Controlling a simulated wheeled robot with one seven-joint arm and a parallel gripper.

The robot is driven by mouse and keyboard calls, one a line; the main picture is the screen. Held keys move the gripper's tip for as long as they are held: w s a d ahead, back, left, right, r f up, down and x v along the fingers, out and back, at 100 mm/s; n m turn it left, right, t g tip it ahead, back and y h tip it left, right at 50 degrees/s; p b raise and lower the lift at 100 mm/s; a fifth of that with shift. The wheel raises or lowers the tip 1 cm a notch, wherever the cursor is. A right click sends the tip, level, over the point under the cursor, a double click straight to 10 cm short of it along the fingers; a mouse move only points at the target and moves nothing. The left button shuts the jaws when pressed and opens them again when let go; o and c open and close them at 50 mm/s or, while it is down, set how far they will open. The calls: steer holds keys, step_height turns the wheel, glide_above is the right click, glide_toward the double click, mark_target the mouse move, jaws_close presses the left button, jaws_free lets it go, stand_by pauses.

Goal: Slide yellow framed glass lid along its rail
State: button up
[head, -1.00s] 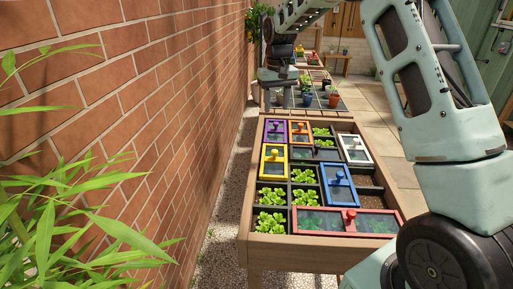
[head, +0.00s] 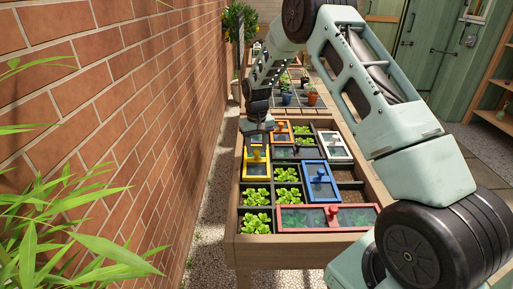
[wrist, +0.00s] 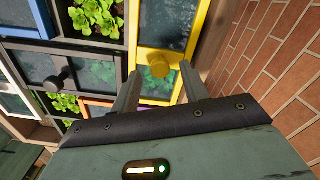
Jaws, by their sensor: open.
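The yellow framed glass lid (head: 256,168) lies in the left column of the planter box, with green leafy plants below it in the head view. Its round yellow knob stands up from the frame. In the wrist view the yellow lid (wrist: 190,20) runs up the picture, and its knob (wrist: 159,66) shows between the tips of my open fingers. My gripper (wrist: 160,76) is empty; whether the fingers touch the knob I cannot tell. In the head view my gripper (head: 257,138) is over the far left of the box, just beyond the yellow lid.
Other lids are close by: orange (head: 282,136), blue (head: 320,180), white (head: 335,146) and red (head: 305,217). A dark lid with a black knob (wrist: 57,80) lies beside the yellow one. The brick wall (wrist: 270,50) runs close along the box's left side.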

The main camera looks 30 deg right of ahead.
steer(key=shift+f, duration=0.8)
jaws_close()
steer(key=shift+s, duration=0.1)
